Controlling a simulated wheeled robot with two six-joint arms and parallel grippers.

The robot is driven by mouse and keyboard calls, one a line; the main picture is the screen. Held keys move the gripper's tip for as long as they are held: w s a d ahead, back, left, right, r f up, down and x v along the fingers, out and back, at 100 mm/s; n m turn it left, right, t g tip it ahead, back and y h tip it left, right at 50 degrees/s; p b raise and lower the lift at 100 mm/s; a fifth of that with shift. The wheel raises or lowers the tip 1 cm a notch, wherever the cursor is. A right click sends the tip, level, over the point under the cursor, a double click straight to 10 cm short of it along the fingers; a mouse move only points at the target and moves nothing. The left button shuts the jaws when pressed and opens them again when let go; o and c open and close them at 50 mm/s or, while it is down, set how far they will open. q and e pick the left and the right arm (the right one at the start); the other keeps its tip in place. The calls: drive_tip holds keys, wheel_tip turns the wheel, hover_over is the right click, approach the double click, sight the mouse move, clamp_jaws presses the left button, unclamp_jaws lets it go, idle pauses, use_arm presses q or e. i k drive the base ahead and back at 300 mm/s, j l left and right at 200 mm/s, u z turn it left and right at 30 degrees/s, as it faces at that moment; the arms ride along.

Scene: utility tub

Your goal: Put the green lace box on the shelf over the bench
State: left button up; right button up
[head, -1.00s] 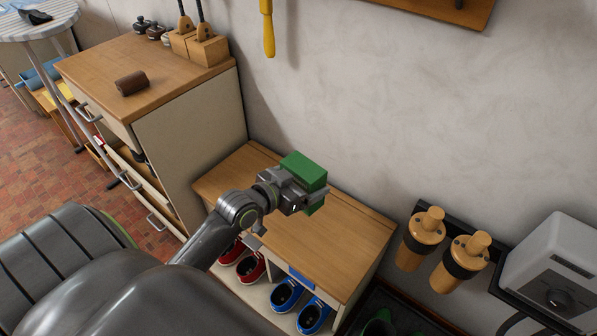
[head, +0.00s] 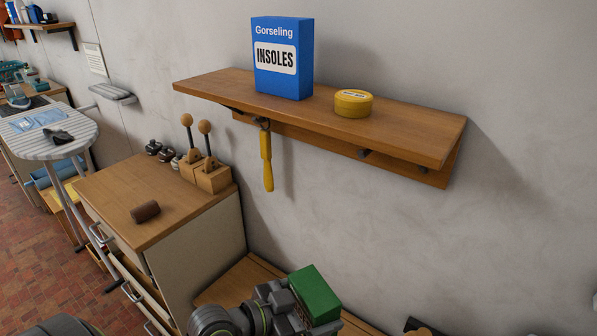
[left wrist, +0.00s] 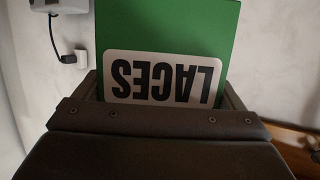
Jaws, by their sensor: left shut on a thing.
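The green lace box (head: 316,294) is held in my left gripper (head: 296,308), low in the head view, above the wooden bench (head: 237,281). In the left wrist view the green box (left wrist: 168,28) shows its white LACES label upside down, between the jaws of the left gripper (left wrist: 160,105). The wooden shelf (head: 411,128) is on the wall, higher than the box. A blue INSOLES box (head: 283,58) and a round yellow tin (head: 353,103) stand on it. My right gripper is not in view.
The shelf has bare stretches left of the blue box and right of the tin. A yellow-handled tool (head: 267,160) hangs below the shelf. A drawer cabinet (head: 198,245) stands at left, with a brown roll (head: 145,212) on top.

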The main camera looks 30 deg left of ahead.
sight(225, 81)
drive_tip(key=j+z, duration=0.1)
drive_tip(key=j, duration=0.35)
drive_tip(key=k+j+z, duration=0.1)
drive_tip(key=j, duration=0.3)
drive_tip(key=k+j+z, duration=0.1)
drive_tip(key=j, duration=0.3)
drive_tip(key=k+j+z, duration=0.1)
drive_tip(key=j, duration=0.35)
